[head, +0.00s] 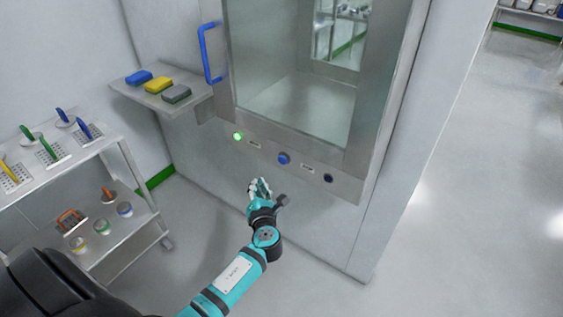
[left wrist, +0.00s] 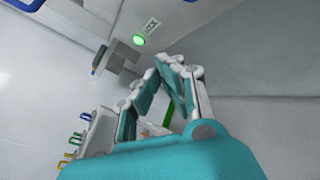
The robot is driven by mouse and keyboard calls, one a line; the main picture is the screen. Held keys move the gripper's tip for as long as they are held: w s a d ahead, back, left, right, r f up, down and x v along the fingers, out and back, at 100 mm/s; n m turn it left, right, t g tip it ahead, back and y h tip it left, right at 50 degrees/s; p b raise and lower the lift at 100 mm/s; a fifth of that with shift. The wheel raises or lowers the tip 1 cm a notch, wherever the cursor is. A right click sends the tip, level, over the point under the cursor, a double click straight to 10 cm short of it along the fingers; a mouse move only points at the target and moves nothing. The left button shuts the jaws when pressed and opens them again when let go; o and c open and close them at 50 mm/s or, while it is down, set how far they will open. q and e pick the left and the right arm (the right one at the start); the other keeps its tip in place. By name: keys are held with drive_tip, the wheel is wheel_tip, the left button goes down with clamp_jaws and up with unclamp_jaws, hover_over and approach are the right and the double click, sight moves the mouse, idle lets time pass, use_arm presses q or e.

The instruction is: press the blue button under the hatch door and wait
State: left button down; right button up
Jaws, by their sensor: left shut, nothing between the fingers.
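The blue button (head: 284,158) sits in the grey panel strip under the hatch door (head: 300,95), in the middle of a row. A green lit round light (head: 238,136) is to its left and a dark blue round knob (head: 328,178) to its right. My left gripper (head: 260,184) is shut and empty, below and left of the blue button and apart from it in the picture. In the left wrist view the closed fingers (left wrist: 162,66) show, with the green light (left wrist: 138,40) beyond them. I cannot make out the blue button there. My right gripper is out of view.
A blue handle (head: 207,53) stands at the hatch's left side. A wall shelf (head: 160,97) holds blue, yellow and grey blocks. A steel rack (head: 110,150) with scoops and small jars stands at the left. The floor (head: 470,190) at the right is clear.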

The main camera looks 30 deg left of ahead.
sight(282, 160)
use_arm(q)
drive_tip(key=w+b, duration=0.3)
drive_tip(key=w, duration=0.5)
drive_tip(key=shift+d+b, duration=0.3)
drive_tip(key=shift+d, duration=0.05)
drive_tip(key=shift+w, duration=0.25)
idle(0.8)
drive_tip(key=shift+w, duration=0.3)
drive_tip(key=shift+w, duration=0.45)
idle(0.7)
drive_tip(key=shift+s+p, duration=0.9)
